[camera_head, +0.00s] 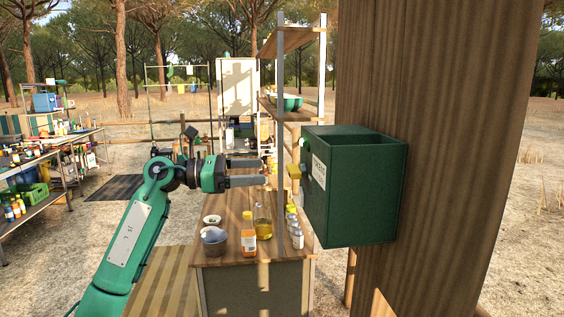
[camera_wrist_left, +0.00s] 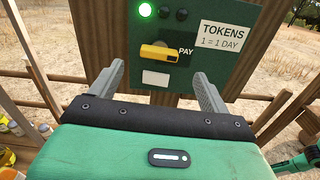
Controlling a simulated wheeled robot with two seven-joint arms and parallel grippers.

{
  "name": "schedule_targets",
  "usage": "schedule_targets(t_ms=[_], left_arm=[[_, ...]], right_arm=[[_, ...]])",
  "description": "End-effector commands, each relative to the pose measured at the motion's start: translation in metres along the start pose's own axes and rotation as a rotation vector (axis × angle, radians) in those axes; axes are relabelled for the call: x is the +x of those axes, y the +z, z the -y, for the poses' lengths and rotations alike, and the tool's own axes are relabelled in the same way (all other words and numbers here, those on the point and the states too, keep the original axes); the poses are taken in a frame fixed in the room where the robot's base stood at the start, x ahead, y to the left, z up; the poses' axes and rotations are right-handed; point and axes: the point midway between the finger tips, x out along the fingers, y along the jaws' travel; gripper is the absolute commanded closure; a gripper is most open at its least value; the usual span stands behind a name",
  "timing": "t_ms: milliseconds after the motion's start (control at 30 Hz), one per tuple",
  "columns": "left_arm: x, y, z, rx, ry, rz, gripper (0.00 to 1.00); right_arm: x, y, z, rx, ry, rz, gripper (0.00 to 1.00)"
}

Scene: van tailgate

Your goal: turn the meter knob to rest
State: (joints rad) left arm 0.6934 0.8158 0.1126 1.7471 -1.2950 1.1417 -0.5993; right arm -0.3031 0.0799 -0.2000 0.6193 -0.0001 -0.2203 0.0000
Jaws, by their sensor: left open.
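The meter (camera_head: 355,195) is a dark green box on the wooden post, and its front panel (camera_wrist_left: 185,75) fills the top of the left wrist view. Its knob (camera_head: 294,171) is a yellow bar sticking out of the panel. In the left wrist view the knob (camera_wrist_left: 158,54) lies nearly level on a dark round base, beside the word PAY. A green light (camera_wrist_left: 145,9) glows above it. My left gripper (camera_head: 263,171) is open and points at the knob, with a gap between fingertips and knob. In the wrist view its fingers (camera_wrist_left: 160,82) stand on either side.
A wooden counter (camera_head: 225,250) with a bowl (camera_head: 214,240) and several bottles and jars lies below the gripper. A shelf upright (camera_head: 280,110) stands behind the meter's panel side. The thick post (camera_head: 440,130) is on the right. A white TOKENS label (camera_wrist_left: 220,37) is right of the knob.

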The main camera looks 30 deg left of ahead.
Motion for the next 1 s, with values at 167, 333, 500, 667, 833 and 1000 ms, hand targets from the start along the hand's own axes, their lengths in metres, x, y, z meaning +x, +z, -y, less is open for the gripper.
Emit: schedule_targets(t_ms=[167, 333, 500, 667, 833, 1000], left_arm=[[0.037, 0.005, 0.000, -0.004, -0.003, 0.003, 0.20], [0.060, 0.003, -0.001, -0.003, 0.000, 0.003, 0.20], [0.071, 0.001, 0.000, -0.002, 0.000, 0.002, 0.20], [0.072, 0.000, 0.000, -0.002, 0.001, 0.002, 0.20], [0.072, 0.000, 0.000, -0.002, 0.000, 0.001, 0.30], [0.072, 0.000, 0.000, -0.002, 0.001, 0.002, 0.63]], right_arm=[[-0.020, -0.003, 0.002, 0.001, -0.002, -0.001, 0.64], [-0.029, -0.004, 0.001, 0.001, -0.002, -0.002, 0.64], [-0.031, -0.006, 0.001, 0.001, -0.002, -0.004, 0.64], [-0.031, -0.006, 0.001, 0.001, -0.001, -0.004, 0.64], [-0.031, -0.006, 0.000, 0.001, -0.001, -0.004, 0.64], [-0.031, -0.006, -0.001, 0.000, 0.001, -0.004, 0.64]])
